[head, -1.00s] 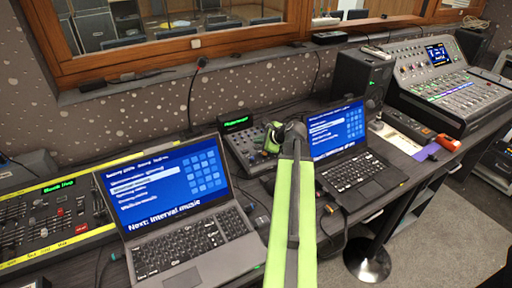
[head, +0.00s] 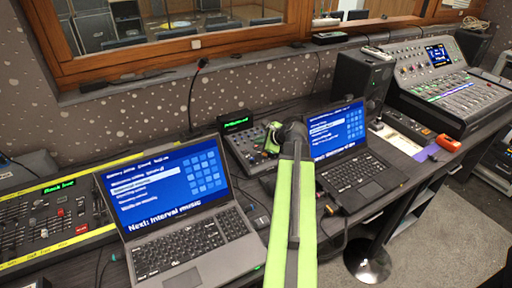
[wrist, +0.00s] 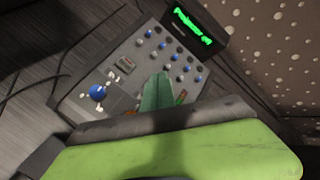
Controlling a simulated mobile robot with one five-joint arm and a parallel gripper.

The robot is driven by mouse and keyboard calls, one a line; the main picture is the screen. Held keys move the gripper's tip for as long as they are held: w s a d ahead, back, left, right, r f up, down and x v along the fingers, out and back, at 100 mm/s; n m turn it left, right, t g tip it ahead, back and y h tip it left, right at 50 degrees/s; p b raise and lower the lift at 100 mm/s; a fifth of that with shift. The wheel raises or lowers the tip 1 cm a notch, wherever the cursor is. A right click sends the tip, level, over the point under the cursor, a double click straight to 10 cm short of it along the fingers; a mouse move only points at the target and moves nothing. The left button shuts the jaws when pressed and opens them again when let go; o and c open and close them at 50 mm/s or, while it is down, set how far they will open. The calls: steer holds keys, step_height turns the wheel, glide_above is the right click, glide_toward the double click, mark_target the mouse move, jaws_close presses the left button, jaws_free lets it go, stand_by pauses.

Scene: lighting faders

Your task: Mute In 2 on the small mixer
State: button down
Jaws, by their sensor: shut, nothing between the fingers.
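The small mixer (head: 250,152) is a grey box between the two laptops, with a green-lit display (head: 236,122) at its back. In the wrist view the small mixer (wrist: 138,50) shows rows of blue and pale knobs, a small grey button block (wrist: 125,65) and a larger blue knob (wrist: 98,92). My gripper (head: 271,138) is over the right part of the mixer, its fingers together and empty. In the wrist view my gripper (wrist: 158,90) reaches over the panel and hides part of it. I cannot tell whether it touches. The In 2 label is not readable.
An open laptop (head: 185,255) stands left of the mixer and another laptop (head: 350,172) stands right of it. A black speaker (head: 360,85) and a large mixing desk (head: 445,85) are further right. A yellow-edged console (head: 50,220) is at the left.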

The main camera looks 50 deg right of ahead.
steer(key=r+p, duration=0.5)
steer(key=r, duration=0.1)
steer(key=shift+s+a+p, duration=0.1)
steer(key=shift+s+p, duration=0.2)
steer(key=shift+p, duration=0.1)
